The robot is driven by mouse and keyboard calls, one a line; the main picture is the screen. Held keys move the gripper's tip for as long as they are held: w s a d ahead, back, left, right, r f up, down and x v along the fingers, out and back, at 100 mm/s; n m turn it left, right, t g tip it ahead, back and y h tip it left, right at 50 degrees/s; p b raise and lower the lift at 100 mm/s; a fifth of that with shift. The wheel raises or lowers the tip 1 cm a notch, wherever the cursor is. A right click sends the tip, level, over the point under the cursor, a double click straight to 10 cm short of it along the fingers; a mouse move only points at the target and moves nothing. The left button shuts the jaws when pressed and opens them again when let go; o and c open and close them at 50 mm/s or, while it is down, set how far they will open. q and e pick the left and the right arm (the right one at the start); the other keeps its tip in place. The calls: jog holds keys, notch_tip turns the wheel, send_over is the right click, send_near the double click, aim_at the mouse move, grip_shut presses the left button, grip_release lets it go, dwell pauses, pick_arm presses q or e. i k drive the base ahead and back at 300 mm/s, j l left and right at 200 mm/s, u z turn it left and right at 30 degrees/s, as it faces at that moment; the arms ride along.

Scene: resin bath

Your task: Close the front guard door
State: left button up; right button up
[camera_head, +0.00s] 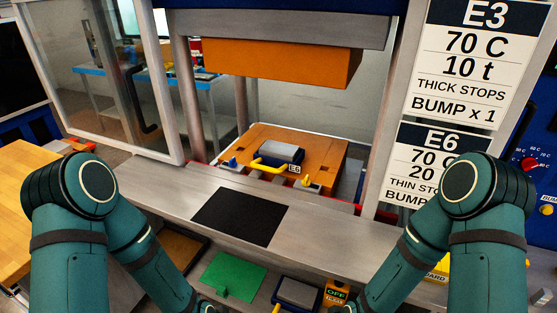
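The front guard door (60,62) is a clear panel in a pale metal frame at the left. It stands to the left of the press opening, leaving the front of the opening uncovered. A dark upright handle (140,98) shows on the panel. My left gripper (208,307) and my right gripper (341,308) are low at the bottom edge, well apart from the door. Only small dark parts of them show, and their fingers are cut off by the frame.
An orange upper block (270,62) hangs above an orange lower plate (240,142) carrying a grey mould marked E6 (281,151) with a yellow handle. A metal ledge (310,222) with a black mat (240,216) lies in front. Sign cards (470,62) stand at right.

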aim_at(140, 7)
jog(key=i+j+z, duration=0.3)
jog(key=j, duration=1.3)
jog(key=j+z, duration=0.25)
jog(key=j, duration=1.35)
jog(key=l, duration=0.55)
jog(key=i+z, duration=0.05)
